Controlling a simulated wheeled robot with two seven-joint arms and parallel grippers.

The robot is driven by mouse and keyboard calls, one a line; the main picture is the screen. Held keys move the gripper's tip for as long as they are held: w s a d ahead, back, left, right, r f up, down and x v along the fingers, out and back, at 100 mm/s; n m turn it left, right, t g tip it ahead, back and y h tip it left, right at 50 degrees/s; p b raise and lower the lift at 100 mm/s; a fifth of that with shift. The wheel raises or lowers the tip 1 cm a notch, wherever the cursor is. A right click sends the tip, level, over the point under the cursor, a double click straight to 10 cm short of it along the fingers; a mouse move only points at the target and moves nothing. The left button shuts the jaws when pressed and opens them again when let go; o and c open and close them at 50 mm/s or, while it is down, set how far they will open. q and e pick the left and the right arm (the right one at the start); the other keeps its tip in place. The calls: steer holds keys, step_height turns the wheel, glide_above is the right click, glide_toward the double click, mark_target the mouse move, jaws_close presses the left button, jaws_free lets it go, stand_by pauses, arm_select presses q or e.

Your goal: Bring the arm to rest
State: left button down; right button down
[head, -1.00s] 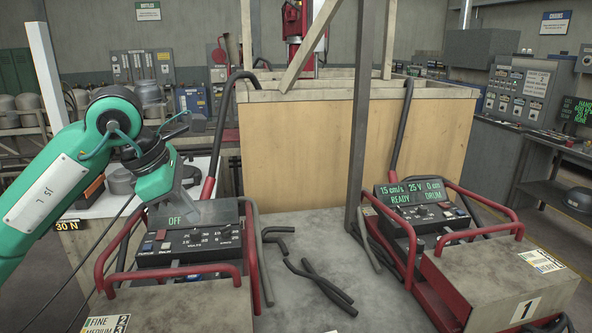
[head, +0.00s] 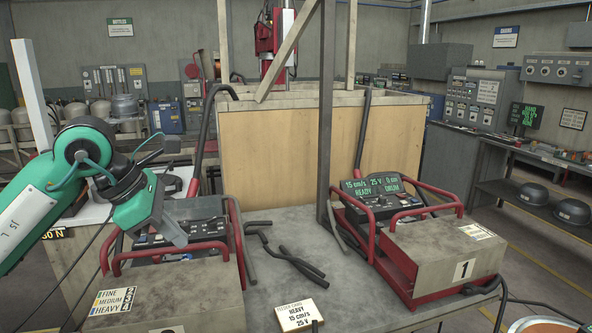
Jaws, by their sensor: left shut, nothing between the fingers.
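My left arm is green and comes in from the left. Its gripper (head: 174,236) is shut and empty, pointing down in front of the control panel of the left red-framed unit (head: 178,257). It hides part of that panel, and I cannot tell whether it touches the unit. My right gripper is not in view.
A second red-framed unit (head: 440,262), marked 1, stands on the right of the grey table (head: 262,285). Bent dark rods (head: 290,262) and a card (head: 298,314) lie between the units. A grey post (head: 325,120) rises before a wooden box (head: 270,140).

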arm_select(q)
steer(key=s+d+n+g+h, duration=0.1)
steer(key=s+d+g+h, duration=0.15)
steer(key=d+h, duration=0.5)
steer(key=s+d+n+g+h, duration=0.1)
steer(key=s+d+h, duration=0.4)
steer(key=d, duration=0.4)
steer(key=w+a+f+n+t+y, duration=0.35)
steer(key=a+n+t, duration=0.25)
steer(key=n+t, duration=0.75)
steer(key=w+a+f+n+t+y, duration=0.4)
steer(key=n+t, duration=0.5)
steer(key=n, duration=0.9)
steer(key=s+a+f+n+g+y, duration=0.25)
steer(key=a+f+n+y, duration=0.2)
steer(key=f, duration=0.45)
steer(key=s+a+f+n+g+y, duration=0.1)
steer(key=a+f+n+g+y, duration=0.4)
steer(key=f, duration=0.4)
steer(key=s+f+n+g, duration=0.6)
steer(key=s+f+g, duration=0.5)
steer(key=s+f, duration=0.9)
steer(key=s+f+g, duration=0.2)
steer(key=s+f, duration=0.1)
steer(key=f, duration=2.6)
steer(key=s+a+f, duration=0.3)
steer(key=s+f, duration=1.6)
steer(key=f, duration=0.1)
steer(key=shift+s+m+g, duration=0.3)
steer(key=shift+g, duration=0.05)
